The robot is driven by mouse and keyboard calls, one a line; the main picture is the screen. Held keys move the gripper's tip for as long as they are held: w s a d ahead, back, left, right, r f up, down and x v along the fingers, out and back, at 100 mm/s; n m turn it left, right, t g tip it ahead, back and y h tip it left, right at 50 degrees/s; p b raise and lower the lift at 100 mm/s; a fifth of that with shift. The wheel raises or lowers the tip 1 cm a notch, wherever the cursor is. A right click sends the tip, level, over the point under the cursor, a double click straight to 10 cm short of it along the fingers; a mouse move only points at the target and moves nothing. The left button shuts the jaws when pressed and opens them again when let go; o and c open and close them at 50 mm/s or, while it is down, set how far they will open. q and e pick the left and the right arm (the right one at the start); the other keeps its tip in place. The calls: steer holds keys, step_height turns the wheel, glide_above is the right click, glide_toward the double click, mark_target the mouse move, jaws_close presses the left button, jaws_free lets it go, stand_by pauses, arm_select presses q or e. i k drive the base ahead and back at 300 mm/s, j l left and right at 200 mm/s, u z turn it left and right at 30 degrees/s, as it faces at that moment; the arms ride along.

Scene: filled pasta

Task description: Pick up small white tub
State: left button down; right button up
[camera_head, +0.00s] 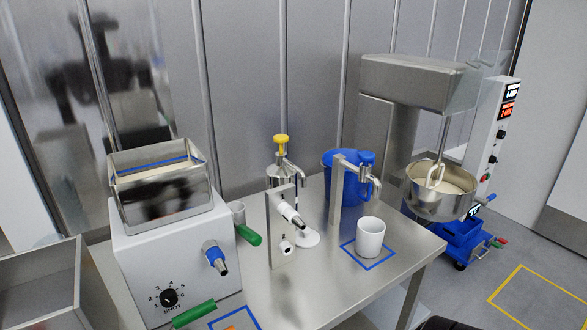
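The small white tub (370,238) stands upright on the steel table, inside a blue outlined square (387,262). It is near the table's right end, in front of a steel post with a blue-topped spout (366,172). Its opening faces up, and its inside looks pale. No gripper of mine is clearly in view, and nothing touches the tub. A dark rounded shape shows at the bottom edge, too cut off to identify.
A blue bucket (333,190) stands behind the tub. A hopper machine (172,262) with a dial fills the table's left side. A nozzle post (281,228) stands between. A mixer with a steel bowl (440,203) is at right. Table space (330,285) before the tub is clear.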

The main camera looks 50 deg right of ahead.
mark_target(371, 230)
steer(key=l+z, duration=0.15)
steer(key=z, duration=1.9)
